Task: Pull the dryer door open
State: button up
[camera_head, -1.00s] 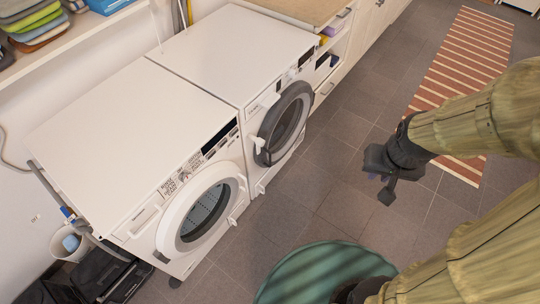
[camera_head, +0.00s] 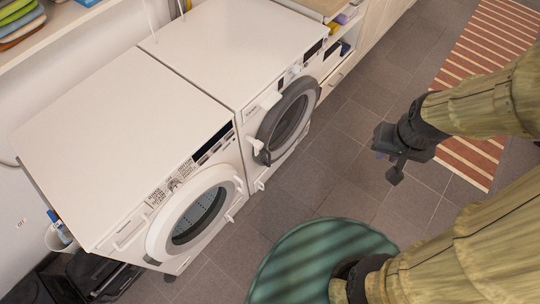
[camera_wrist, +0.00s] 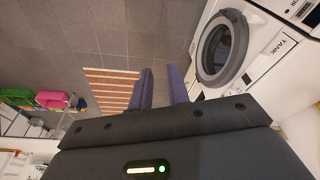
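Two white front-loading machines stand side by side in the head view. The right one (camera_head: 235,48) has a round door with a dark grey rim (camera_head: 268,128). In the wrist view the dark-rimmed door (camera_wrist: 204,60) is at upper right, beside a panel marked "TANK" (camera_wrist: 284,45), which suggests the dryer. My gripper (camera_head: 385,147) hangs over the floor, well to the right of this door. In the wrist view its two purple fingers (camera_wrist: 160,84) are apart with nothing between them.
The left machine (camera_head: 115,110) has a white-rimmed door (camera_head: 158,232), which looks shut. A round green object (camera_head: 300,262) is at the bottom. A striped rug (camera_head: 495,60) lies at right. Cabinets (camera_head: 372,28) adjoin the right machine. Tiled floor (camera_head: 325,170) before it is clear.

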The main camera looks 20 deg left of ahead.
aim_at(269, 157)
jog(key=w+a+f+n+t+y+b, duration=0.1)
jog(key=w+a+f+n+b, duration=0.2)
jog(key=f+b, duration=0.55)
jog(key=w+a+f+n+t+y+b, duration=0.15)
jog(key=w+f+b, duration=0.35)
jog(key=f, duration=0.7)
jog(key=w+a+f+n+t+y+b, duration=0.1)
jog(key=w+a+f+n+b, duration=0.15)
jog(key=f+b, duration=0.75)
jog(key=a+f+n+t+y+b, duration=0.2)
jog(key=a+f+y+b, duration=0.3)
jog(key=f+b, duration=0.7)
jog(key=a+f+n+t+y+b, duration=0.2)
jog(key=a+f+y+b, duration=0.4)
jog(key=f+b, duration=0.6)
jog(key=shift+a+f, duration=0.8)
jog(key=shift+f, duration=0.05)
jog(key=shift+w+y, duration=0.1)
jog(key=shift+y, duration=0.15)
jog(key=b+x, duration=0.5)
jog(key=x, duration=1.2)
jog(key=shift+w+a+f+b, duration=0.1)
jog(key=shift+a+b, duration=0.1)
jog(key=shift+b, duration=0.15)
